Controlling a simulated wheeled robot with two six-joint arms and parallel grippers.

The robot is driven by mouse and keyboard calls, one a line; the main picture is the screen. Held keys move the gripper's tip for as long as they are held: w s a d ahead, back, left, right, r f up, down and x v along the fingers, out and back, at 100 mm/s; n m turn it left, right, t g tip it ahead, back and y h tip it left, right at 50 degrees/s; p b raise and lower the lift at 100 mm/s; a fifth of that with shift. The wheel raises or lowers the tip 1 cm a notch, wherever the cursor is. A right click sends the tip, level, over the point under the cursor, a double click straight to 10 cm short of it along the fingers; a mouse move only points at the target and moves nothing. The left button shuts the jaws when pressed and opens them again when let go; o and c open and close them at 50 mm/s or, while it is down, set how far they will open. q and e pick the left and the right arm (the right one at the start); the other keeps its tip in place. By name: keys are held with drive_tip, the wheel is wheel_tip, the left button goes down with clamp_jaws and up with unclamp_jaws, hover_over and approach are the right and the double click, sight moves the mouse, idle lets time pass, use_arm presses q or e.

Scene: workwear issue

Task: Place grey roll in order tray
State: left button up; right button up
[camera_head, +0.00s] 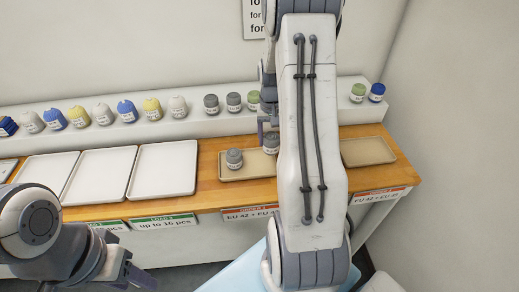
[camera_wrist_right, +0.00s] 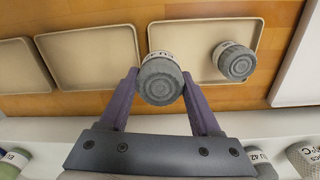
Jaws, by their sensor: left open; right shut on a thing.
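My right gripper (camera_wrist_right: 160,92) is shut on a grey roll (camera_wrist_right: 160,75) with a white label, seen in the right wrist view. In the head view this roll (camera_head: 271,145) shows just left of my right arm, over the tan order tray (camera_head: 228,177). I cannot tell whether it touches the tray floor. A second grey roll (camera_head: 235,158) stands upright in the same tray, to the left of the held one; it also shows in the right wrist view (camera_wrist_right: 236,66). My left gripper (camera_head: 142,277) is open and empty at the lower left, in front of the table.
White trays (camera_head: 167,170) lie left of the order tray. Another tan tray (camera_head: 367,151) lies right of my arm. A back shelf (camera_head: 195,125) carries grey, green and blue rolls and several coloured bundles. My right arm hides part of the table.

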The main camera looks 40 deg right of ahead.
drive_tip(key=shift+w+a+f, duration=0.95)
drive_tip(key=shift+w+a, duration=0.2)
drive_tip(key=shift+a, duration=0.05)
wheel_tip(320, 180, down, 3)
drive_tip(key=shift+f+p, duration=0.1)
drive_tip(key=shift+p, duration=0.6)
drive_tip(key=shift+f, duration=0.45)
drive_tip(key=shift+f, duration=0.1)
drive_tip(key=o, duration=1.4)
drive_tip(key=shift+c, duration=0.2)
